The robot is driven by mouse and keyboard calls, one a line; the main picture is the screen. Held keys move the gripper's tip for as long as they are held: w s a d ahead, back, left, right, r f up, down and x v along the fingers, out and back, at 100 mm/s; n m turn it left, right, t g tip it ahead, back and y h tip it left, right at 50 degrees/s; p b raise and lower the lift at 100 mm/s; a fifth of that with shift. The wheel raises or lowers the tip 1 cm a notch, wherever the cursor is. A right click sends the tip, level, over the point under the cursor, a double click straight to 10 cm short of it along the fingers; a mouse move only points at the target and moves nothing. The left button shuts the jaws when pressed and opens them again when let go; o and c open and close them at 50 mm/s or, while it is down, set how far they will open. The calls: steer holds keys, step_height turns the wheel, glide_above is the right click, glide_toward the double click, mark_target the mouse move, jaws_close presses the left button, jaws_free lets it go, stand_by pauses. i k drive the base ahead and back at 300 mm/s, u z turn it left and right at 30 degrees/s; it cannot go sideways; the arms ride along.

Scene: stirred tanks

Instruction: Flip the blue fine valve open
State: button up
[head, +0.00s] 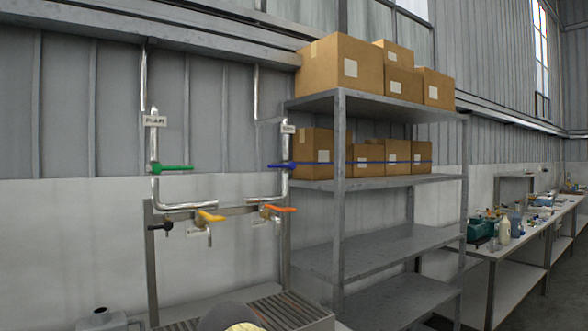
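The blue valve handle (281,166) is on the right-hand vertical pipe, just left of the shelf rack. The handle lies level, across the upright pipe. My gripper does not show in the head view, and nothing touches the blue handle.
A green handle (173,168) is on the left pipe. Orange-yellow handles (210,216) and (277,208) sit lower on the taps. A metal shelf rack (340,200) with cardboard boxes (338,75) stands close on the right. A slatted drain table (290,311) is below.

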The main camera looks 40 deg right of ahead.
mark_target(280, 166)
steer(key=z, duration=1.2)
steer(key=i, duration=1.6)
steer(key=z, duration=0.8)
steer(key=k, duration=0.75)
steer(key=u, duration=0.8)
